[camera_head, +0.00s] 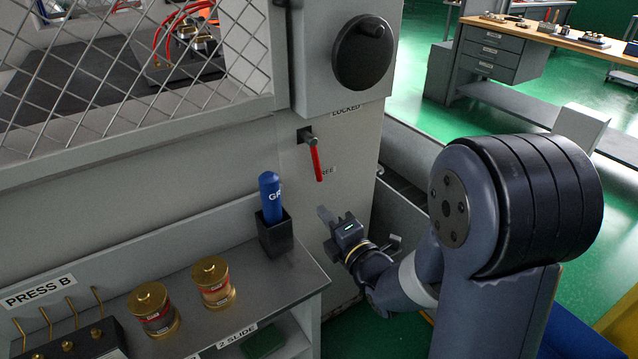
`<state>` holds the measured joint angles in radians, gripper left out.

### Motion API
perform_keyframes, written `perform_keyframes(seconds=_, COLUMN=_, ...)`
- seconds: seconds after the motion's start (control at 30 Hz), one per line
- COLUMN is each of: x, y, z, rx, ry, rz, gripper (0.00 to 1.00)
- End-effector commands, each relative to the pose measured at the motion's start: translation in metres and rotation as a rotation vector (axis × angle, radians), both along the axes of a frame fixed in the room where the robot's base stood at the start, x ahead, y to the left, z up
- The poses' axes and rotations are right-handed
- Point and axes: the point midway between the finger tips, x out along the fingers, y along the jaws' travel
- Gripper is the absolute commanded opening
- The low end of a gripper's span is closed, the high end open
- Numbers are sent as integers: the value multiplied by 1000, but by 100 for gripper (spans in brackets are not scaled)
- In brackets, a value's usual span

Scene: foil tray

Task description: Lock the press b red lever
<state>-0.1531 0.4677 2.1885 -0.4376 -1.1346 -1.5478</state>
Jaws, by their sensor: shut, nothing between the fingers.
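The red lever (316,163) hangs from a dark pivot on the grey press front, between the "LOCKED" label above it and a label ending in "REE" beside its lower end. It points down, tilted slightly to the right. My gripper (322,213) is shut and empty, below the lever and apart from it. The "PRESS B" sign (38,291) is on the shelf unit at lower left.
A black rotary knob (362,53) sits on a box above the lever. A blue cylinder (270,198) stands in a black holder left of my gripper. Two brass-lidded cans (213,283) stand on the grey shelf (240,300). A wire mesh guard (150,90) covers the upper left.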

Motion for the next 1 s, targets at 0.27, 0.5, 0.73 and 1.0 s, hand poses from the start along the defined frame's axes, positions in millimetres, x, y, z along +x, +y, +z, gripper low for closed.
perform_keyframes(seconds=0.27, x=0, y=0, z=1, rx=1, ry=1, rz=0, gripper=0)
perform_keyframes(seconds=0.5, x=18, y=11, z=2, rx=1, ry=0, rz=1, gripper=0)
perform_keyframes(seconds=0.73, x=57, y=36, z=2, rx=1, ry=1, rz=2, gripper=0)
perform_keyframes(seconds=1.0, x=98, y=40, z=6, rx=1, ry=1, rz=-5, gripper=0)
